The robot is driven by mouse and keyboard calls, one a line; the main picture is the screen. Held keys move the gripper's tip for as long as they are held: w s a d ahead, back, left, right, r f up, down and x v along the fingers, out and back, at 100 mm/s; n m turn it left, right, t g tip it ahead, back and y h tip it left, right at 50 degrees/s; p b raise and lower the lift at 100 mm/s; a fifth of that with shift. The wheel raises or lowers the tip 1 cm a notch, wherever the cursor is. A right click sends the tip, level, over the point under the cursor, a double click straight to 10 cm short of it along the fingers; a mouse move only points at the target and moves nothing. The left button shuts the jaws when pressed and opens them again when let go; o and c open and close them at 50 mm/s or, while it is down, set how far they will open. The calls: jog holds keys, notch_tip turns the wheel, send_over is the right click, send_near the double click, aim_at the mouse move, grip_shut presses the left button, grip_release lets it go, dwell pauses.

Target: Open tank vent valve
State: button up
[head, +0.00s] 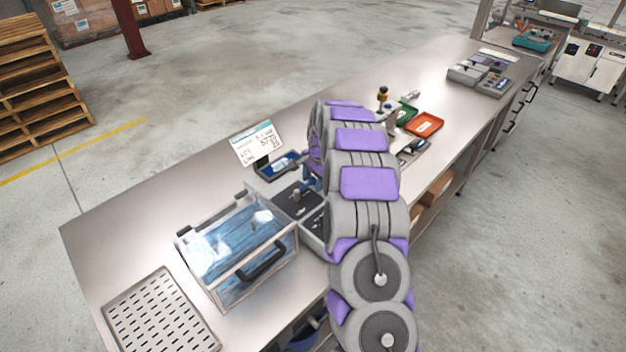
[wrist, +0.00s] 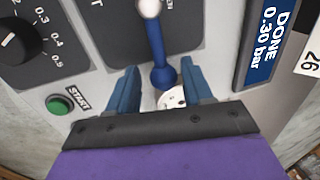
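In the wrist view my gripper (wrist: 160,88) has its two blue fingers apart over a grey control panel. A lever with a blue stem (wrist: 158,50) and a pale ball knob (wrist: 150,8) rises ahead of them. Its thick blue end lies between the fingertips, with gaps on both sides. A white round part (wrist: 172,98) shows just below it; I cannot tell what it is. No label marks the lever as the vent valve. In the head view the clear-lidded tank (head: 240,255) holds blue contents, and my arm covers most of the panel beside it.
The panel has a black dial (wrist: 18,42), a green START button (wrist: 60,104) and a display (wrist: 268,40) reading DONE 0.30 bar. On the bench stand a sign (head: 257,143), a slotted tray (head: 160,318), and green and orange trays (head: 424,124).

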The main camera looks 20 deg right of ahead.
jog(key=shift+a+r, duration=0.15)
jog(key=shift+a, duration=0.6)
jog(key=c, duration=0.4)
grip_shut()
jog(key=shift+d, duration=0.15)
